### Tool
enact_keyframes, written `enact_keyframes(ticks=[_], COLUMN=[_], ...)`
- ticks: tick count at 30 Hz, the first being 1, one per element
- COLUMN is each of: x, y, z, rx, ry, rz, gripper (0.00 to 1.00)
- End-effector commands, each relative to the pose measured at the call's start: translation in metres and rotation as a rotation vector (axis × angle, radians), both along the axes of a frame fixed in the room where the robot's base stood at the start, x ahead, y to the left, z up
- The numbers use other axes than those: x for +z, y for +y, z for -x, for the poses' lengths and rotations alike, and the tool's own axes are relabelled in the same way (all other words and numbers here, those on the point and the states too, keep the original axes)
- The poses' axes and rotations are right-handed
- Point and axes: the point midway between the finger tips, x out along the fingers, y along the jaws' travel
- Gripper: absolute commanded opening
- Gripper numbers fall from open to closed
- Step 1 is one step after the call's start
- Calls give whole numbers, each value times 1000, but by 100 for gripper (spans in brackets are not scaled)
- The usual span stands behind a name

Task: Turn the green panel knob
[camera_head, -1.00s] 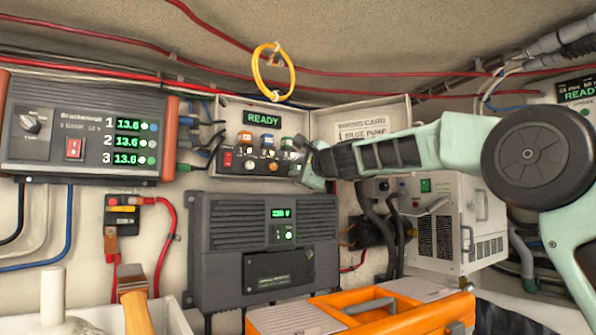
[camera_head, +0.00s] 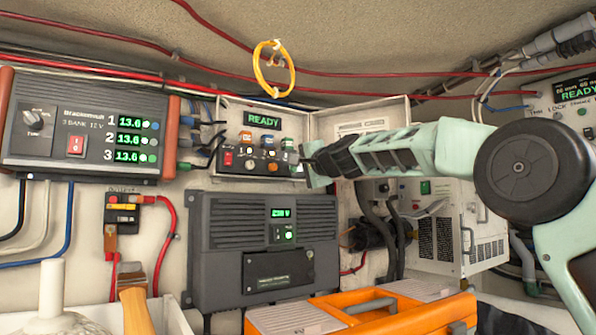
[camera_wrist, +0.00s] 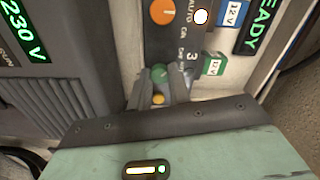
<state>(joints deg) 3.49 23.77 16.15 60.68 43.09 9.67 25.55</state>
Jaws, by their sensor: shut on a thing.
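The switch panel (camera_head: 240,168) stands open on the wall, left of my gripper (camera_head: 301,165), with a lit READY display. In the wrist view the green knob (camera_wrist: 160,72) sits between the two fingers of my gripper (camera_wrist: 160,82), close to the number 3. The fingers are shut on its sides. A small yellow-orange round part (camera_wrist: 158,99) shows between the fingers, nearer the palm. In the head view my gripper hides the green knob.
A green 12V tag (camera_wrist: 214,65) is close beside the right finger. A grey inverter box (camera_head: 225,240) is below the panel, and a white vented unit (camera_head: 425,240) is to the right. A yellow cable loop (camera_head: 260,78) hangs above. An orange toolbox (camera_head: 400,318) stands in front.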

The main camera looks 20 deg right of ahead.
Motion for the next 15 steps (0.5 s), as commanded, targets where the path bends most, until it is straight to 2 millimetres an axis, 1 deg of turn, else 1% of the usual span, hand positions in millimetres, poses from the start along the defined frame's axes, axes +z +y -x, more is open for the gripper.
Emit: enact_keyframes(ticks=[1, 13, 14, 15], x=[-2, -3, -3, -2], y=[1, 1, 1, 1], z=[0, 0, 0, 0], rx=[2, 3, 3, 2], ry=[3, 1, 1, 1], rz=[6, 12, 12, 11], gripper=[0, 0, 28, 39])
